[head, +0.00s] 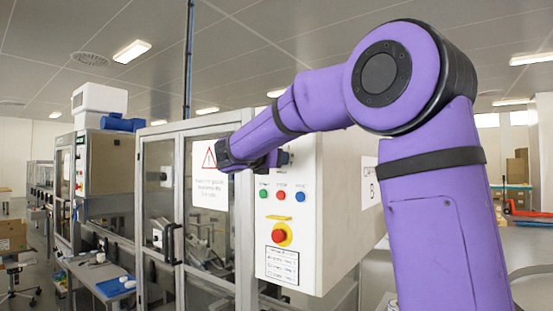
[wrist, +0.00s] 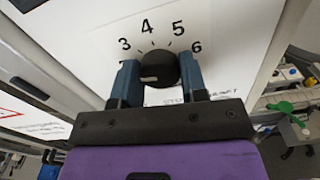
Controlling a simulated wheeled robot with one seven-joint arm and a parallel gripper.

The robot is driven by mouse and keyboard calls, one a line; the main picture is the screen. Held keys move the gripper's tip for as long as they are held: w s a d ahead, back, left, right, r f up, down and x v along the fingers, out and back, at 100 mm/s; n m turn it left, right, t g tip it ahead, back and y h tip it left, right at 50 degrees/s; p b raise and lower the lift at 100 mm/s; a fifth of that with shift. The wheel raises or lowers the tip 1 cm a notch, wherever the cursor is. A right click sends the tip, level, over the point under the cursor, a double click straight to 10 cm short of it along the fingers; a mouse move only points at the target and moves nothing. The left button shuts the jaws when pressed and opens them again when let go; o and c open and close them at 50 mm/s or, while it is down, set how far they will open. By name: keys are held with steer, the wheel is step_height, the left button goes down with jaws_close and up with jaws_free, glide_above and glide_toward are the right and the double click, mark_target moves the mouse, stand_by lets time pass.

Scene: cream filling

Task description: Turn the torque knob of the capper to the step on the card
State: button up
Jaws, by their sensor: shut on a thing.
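The black torque knob (wrist: 160,70) sits on a white panel with a printed dial; the numbers 3, 4, 5 and 6 show around it, and a mark at the left is partly covered. A small pale mark shows on the knob's face, but I cannot tell which number it points to. My gripper (wrist: 159,66) is shut on the knob, one blue-grey finger on each side. In the head view my gripper (head: 240,155) is at the capper's panel (head: 330,215), and the knob is hidden there. A printed card (head: 282,264) is low on the panel; its text is too small to read.
Green, red and blue buttons (head: 281,195) and a red emergency stop (head: 279,235) on yellow sit on the panel below my gripper. A glazed door with a warning sign (head: 209,178) is to the left. A bench with a blue tray (head: 115,287) stands further left.

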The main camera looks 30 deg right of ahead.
steer(key=shift+m, duration=0.4)
steer(key=shift+f+m, duration=0.1)
steer(key=shift+m, duration=7.4)
steer(key=o, duration=0.9)
steer(key=shift+a, duration=0.1)
steer(key=v, duration=1)
steer(key=shift+s+a, duration=0.2)
steer(key=shift+a, duration=0.1)
